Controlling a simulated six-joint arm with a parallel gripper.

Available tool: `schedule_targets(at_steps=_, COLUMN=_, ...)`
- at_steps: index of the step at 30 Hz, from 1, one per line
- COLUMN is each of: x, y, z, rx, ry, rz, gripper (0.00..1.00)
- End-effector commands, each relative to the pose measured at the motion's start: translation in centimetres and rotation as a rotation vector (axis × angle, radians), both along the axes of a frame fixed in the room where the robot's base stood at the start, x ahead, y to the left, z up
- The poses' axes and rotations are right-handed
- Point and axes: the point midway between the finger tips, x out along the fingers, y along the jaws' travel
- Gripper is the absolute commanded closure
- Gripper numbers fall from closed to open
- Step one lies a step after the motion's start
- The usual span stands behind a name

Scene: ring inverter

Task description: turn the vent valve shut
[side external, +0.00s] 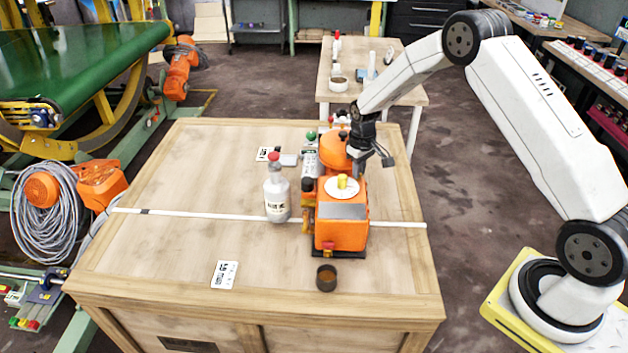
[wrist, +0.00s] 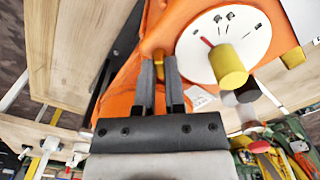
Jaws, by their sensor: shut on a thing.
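An orange machine (side external: 342,228) stands on the wooden table, with a yellow knob (side external: 342,181) on a white dial on top. The dial (wrist: 213,50) and the yellow knob (wrist: 228,66) also show in the wrist view, with a red pointer mark. In the wrist view my gripper (wrist: 163,70) is shut on a small brass valve (wrist: 158,60) at the machine's side. Only a bit of the brass shows between the fingers, so its turn angle cannot be told. In the side view my gripper (side external: 358,166) is at the machine's far side, its fingertips hard to make out.
A white bottle with a red cap (side external: 276,192) stands left of the machine. A dark cup (side external: 326,278) stands in front. A white card (side external: 224,275) lies front left. An orange rounded part (side external: 334,150) is close behind the machine. The table's left half is mostly clear.

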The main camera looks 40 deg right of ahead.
Motion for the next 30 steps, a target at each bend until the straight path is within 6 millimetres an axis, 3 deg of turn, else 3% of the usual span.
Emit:
schedule_targets(at_steps=18, x=0.06, y=0.00, z=0.15, rx=0.000, ry=-0.001, rz=-0.571, gripper=1.00)
schedule_targets(at_steps=30, x=0.07, y=-0.01, z=0.17, rx=0.001, ry=-0.001, rz=-0.771, gripper=1.00)
